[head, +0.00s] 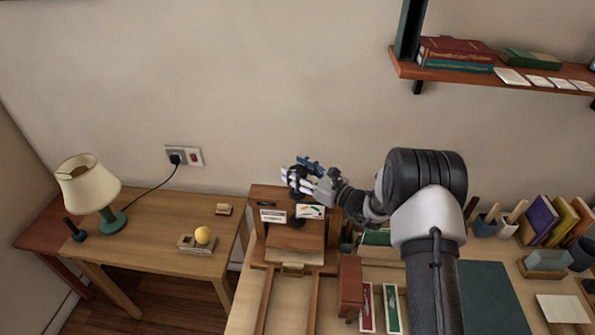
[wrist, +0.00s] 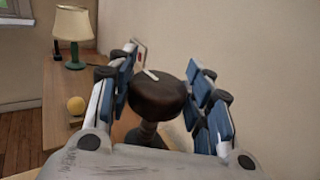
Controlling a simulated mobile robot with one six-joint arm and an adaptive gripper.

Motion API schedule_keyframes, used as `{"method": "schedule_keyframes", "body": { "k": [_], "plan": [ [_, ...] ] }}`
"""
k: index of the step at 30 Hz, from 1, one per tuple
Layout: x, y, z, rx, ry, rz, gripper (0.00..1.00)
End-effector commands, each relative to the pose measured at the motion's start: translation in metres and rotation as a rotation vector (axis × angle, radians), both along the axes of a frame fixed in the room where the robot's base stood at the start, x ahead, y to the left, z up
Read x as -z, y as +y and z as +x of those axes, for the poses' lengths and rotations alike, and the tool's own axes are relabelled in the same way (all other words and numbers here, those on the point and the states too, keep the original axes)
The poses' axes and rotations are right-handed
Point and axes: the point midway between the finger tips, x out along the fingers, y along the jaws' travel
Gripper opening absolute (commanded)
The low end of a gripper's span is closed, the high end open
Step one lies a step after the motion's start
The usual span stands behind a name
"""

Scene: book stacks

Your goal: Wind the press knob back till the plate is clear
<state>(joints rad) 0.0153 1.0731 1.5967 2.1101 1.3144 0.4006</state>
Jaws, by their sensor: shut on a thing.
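The press knob (wrist: 158,97) is a dark round knob with a pale mark on top, on a dark post in the wrist view. My gripper (wrist: 165,85) has its blue-padded fingers on both sides of the knob and is shut on it. In the head view my gripper (head: 300,178) is at the top of the wooden press (head: 262,193), and its fingers partly hide the knob. Below the knob the press has small labels on its front and a wooden block between its sides. I cannot tell the gap under the plate.
A side table (head: 150,225) at left holds a lamp (head: 88,185), a yellow ball (head: 203,235) and small items. A wall shelf (head: 480,78) with books is at upper right. Book stands and pots crowd the desk at right.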

Motion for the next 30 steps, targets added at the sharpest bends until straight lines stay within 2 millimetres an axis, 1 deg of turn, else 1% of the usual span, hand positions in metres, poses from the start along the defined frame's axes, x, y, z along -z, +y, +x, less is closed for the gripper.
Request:
{"method": "schedule_keyframes", "body": {
  "k": [4,9,15,21,29,30],
  "plan": [
    [0.0025,-0.0010,0.0020,-0.081,-0.008,0.003,0.22],
    [0.0048,-0.0006,0.0020,-0.242,-0.008,0.002,0.22],
    [0.0032,0.0001,0.0011,-0.376,-0.006,0.001,0.22],
    [0.0016,0.0001,0.0000,-0.425,0.000,-0.001,0.22],
    [0.0015,0.0002,-0.0005,-0.427,0.003,-0.002,0.22],
    [0.0016,0.0002,-0.0005,-0.427,0.003,-0.002,0.47]
  ]
}}
